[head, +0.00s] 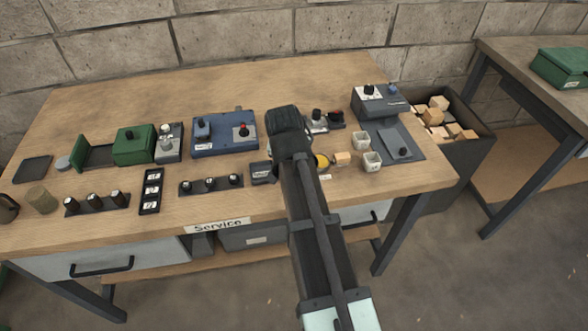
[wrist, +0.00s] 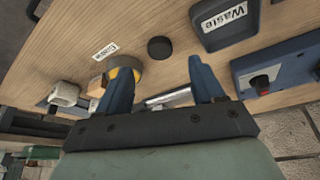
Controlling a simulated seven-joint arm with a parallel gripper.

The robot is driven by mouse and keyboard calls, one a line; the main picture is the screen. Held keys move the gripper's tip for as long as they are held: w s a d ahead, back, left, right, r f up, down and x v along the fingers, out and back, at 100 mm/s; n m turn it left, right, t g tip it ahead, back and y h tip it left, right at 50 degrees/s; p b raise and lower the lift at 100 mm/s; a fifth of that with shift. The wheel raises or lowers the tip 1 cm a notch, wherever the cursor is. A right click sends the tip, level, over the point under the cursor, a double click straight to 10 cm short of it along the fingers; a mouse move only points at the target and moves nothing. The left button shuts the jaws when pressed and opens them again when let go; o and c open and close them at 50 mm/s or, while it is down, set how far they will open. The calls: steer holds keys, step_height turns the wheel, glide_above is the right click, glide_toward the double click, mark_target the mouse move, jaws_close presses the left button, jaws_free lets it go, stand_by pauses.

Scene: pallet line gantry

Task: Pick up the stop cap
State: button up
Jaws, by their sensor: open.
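A small black round cap (wrist: 160,48) lies on the wooden bench in the wrist view; it looks like the stop cap, but no label on it shows. It stands apart from the things around it. In the head view my arm hides that spot. My gripper (wrist: 162,80) is open, with its two blue fingers spread. The black cap shows beyond the fingertips, roughly in line with the gap between them, and is not touched. In the head view the fingertips are hidden behind my arm.
A dark Waste tray (wrist: 224,22) and a blue box with a red knob (wrist: 262,82) are to the right in the wrist view. A yellow-and-black roll (wrist: 124,72) and a white cup (wrist: 64,94) are to the left. A metal part (wrist: 168,98) shows between the fingers.

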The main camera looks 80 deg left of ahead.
steer(key=shift+x, duration=2.6)
steer(key=shift+s+d, duration=0.1)
steer(key=c, duration=1.1)
